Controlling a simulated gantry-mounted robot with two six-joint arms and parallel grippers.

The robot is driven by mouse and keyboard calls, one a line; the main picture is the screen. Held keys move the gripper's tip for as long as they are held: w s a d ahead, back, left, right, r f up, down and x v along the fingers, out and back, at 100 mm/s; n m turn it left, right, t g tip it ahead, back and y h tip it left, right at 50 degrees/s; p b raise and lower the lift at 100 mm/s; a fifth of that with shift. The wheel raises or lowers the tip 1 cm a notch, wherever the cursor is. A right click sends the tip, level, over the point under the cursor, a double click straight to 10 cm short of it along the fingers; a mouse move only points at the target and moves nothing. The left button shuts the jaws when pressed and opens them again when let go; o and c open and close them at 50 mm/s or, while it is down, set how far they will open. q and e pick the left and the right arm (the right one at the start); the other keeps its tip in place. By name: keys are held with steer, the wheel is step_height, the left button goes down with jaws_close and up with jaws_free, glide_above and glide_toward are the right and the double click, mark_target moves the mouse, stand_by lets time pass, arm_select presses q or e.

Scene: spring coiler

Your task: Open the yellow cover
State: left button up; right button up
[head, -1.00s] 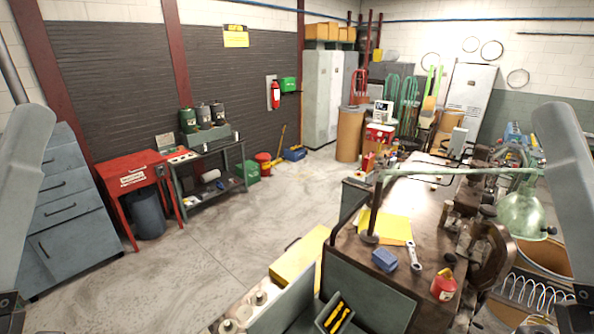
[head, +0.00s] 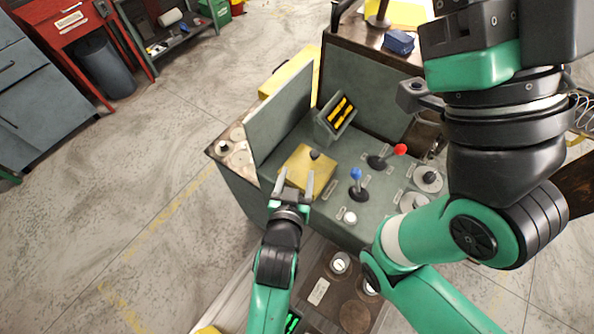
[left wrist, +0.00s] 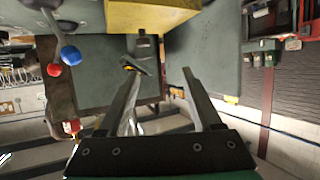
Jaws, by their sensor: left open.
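The yellow cover (head: 307,165) lies on the grey-green control panel (head: 330,209), with a dark knob showing near its far edge. It looks closed. My left gripper (head: 295,181) is open and empty at the near edge of the cover, one fingertip at each side of that edge. Whether it touches the cover is unclear. In the left wrist view the open fingers of my left gripper (left wrist: 160,78) point past the yellow cover (left wrist: 150,14), which shows at the top. My right arm fills the right of the head view; its fingertips are out of frame.
On the panel stand a blue-knobbed lever (head: 356,175), a red-knobbed lever (head: 399,150) and several dials, right of the cover. A small bin with yellow-black items (head: 336,118) stands behind it. An upright grey plate (head: 283,115) rises at the left. Open floor lies further left.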

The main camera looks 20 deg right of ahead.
mark_target(315, 154)
arm_select(q)
steer(key=shift+m+h, duration=0.3)
steer(key=w+d+f+b, duration=0.1)
steer(key=w+d+f, duration=0.1)
steer(key=w+d+f+b, duration=0.2)
steer(key=d, duration=0.1)
steer(key=w+d+f+b, duration=0.2)
steer(key=shift+w+d, duration=0.25)
steer(key=shift+d, duration=0.15)
steer(key=shift+w+d, duration=0.25)
steer(key=shift+w, duration=0.1)
arm_select(e)
step_height(315, 154, down, 7)
steer(key=shift+h, duration=0.3)
steer(key=shift+d+r, duration=0.1)
arm_select(q)
steer(key=shift+g, duration=0.3)
jaws_close()
